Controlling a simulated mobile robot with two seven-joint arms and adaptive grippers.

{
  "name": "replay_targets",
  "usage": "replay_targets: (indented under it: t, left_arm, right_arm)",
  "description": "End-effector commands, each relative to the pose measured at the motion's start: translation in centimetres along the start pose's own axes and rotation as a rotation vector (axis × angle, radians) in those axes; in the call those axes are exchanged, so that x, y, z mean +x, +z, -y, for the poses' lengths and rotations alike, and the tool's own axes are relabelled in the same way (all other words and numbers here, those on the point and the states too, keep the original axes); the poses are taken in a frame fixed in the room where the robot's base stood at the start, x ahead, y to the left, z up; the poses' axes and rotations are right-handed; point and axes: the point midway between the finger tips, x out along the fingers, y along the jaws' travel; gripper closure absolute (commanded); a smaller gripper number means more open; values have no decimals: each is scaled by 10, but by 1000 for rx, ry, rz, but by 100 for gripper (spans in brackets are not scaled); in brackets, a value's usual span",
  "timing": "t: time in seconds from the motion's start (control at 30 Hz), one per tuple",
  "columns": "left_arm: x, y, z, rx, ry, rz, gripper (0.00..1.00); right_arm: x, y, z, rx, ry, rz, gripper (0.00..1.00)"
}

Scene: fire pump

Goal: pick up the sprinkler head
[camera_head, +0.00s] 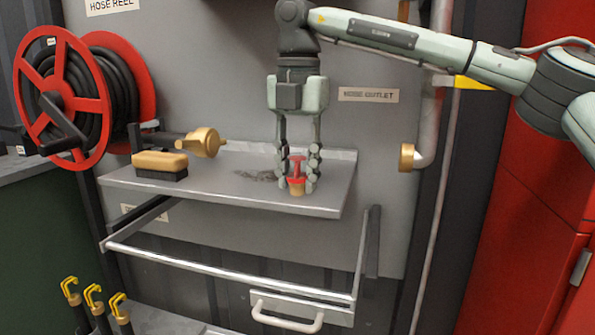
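The sprinkler head (297,178), with a red top and a gold base, is upright at the front right part of the grey shelf (235,190). My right gripper (297,182) points straight down over it. Its two fingers are drawn in, one on the left and one on the right of the sprinkler head, and look to be in contact with its sides. The base appears at shelf level; I cannot tell whether it is lifted. My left gripper is not in view.
A wooden-backed brush (160,165) lies on the shelf's left, beside a brass nozzle (203,142). A red hose reel (65,100) is at left. A brass hose outlet (407,157) juts out at right. A metal rail (230,278) runs below the shelf.

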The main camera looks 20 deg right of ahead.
Motion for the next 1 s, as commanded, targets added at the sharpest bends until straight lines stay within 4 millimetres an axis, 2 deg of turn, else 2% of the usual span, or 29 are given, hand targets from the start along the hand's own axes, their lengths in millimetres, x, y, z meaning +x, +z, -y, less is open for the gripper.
replay_targets:
  t: [0.03, 0.13, 0.17, 0.47, 0.67, 0.77, 1.0]
  left_arm:
    - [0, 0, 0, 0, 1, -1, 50]
    - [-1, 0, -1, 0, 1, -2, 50]
    - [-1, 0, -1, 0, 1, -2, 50]
    - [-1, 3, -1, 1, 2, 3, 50]
    - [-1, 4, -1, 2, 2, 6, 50]
    - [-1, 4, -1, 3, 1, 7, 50]
    - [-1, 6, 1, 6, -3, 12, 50]
  right_arm:
    - [0, 0, 0, 0, 0, 0, 86]
    - [0, 0, 0, 0, 0, 0, 99]
    - [0, 0, 0, 0, 0, 0, 100]
    - [-4, 0, 0, 0, 1, 1, 100]
    - [-23, 0, -1, -1, 3, 1, 100]
    - [-44, 0, -2, -1, 3, 2, 100]
    - [-74, -46, -35, -5, 1, 3, 100]
